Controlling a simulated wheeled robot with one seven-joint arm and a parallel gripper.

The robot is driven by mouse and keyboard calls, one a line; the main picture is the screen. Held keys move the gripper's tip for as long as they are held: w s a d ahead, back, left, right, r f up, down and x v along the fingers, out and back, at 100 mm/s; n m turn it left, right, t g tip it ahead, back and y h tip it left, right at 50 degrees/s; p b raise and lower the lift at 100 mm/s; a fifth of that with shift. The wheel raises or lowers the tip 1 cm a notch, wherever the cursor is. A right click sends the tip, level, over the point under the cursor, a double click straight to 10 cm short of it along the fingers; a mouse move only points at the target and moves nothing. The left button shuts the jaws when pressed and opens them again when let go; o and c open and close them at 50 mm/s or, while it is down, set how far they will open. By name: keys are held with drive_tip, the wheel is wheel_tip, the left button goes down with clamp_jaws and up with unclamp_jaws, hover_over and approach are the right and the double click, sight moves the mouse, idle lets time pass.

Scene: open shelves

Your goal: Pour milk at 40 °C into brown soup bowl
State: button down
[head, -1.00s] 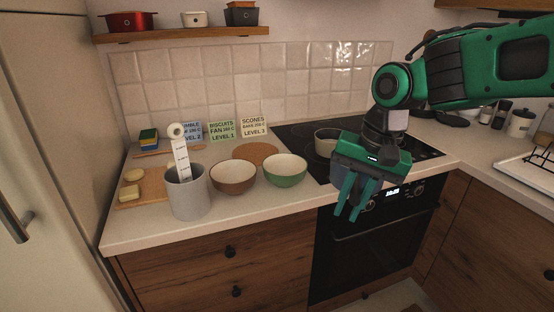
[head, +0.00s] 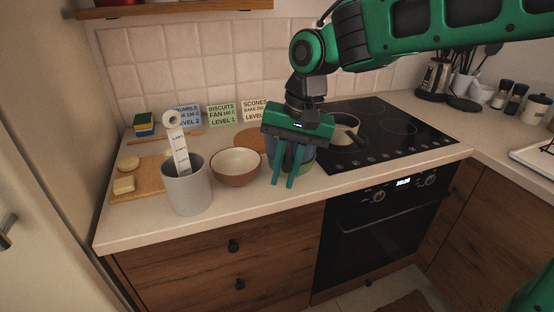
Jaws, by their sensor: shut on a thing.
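The brown soup bowl (head: 238,179) stands upright on the counter and looks empty. My gripper (head: 283,182) points down just to its right, in front of the green bowl (head: 305,172), which is mostly hidden. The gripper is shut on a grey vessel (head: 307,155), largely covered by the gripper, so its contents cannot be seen. A tall grey container (head: 187,192) stands left of the brown bowl. A white strip with a printed scale and a round top (head: 180,150), perhaps a thermometer, stands in it. No temperature reading is legible.
A cream pot (head: 346,125) sits on the black hob (head: 400,132) to the right. Recipe cards (head: 222,115) lean on the back wall, with a round cork mat (head: 248,138) before them. A wooden board (head: 150,185) lies at left. A shelf (head: 180,8) hangs above.

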drive_tip(key=shift+a+r, duration=0.1)
drive_tip(key=shift+a, duration=0.05)
wheel_tip(320, 180, up, 3)
drive_tip(key=n, duration=0.4)
drive_tip(key=shift+g, duration=0.3)
drive_tip(key=shift+f+n, duration=0.3)
drive_tip(key=shift+f, duration=1.25)
drive_tip(key=shift+r, duration=0.1)
drive_tip(key=shift+r+h, duration=0.45)
drive_tip(key=shift+h, duration=0.35)
drive_tip(key=shift+r+h, duration=0.25)
drive_tip(key=shift+h, duration=0.05)
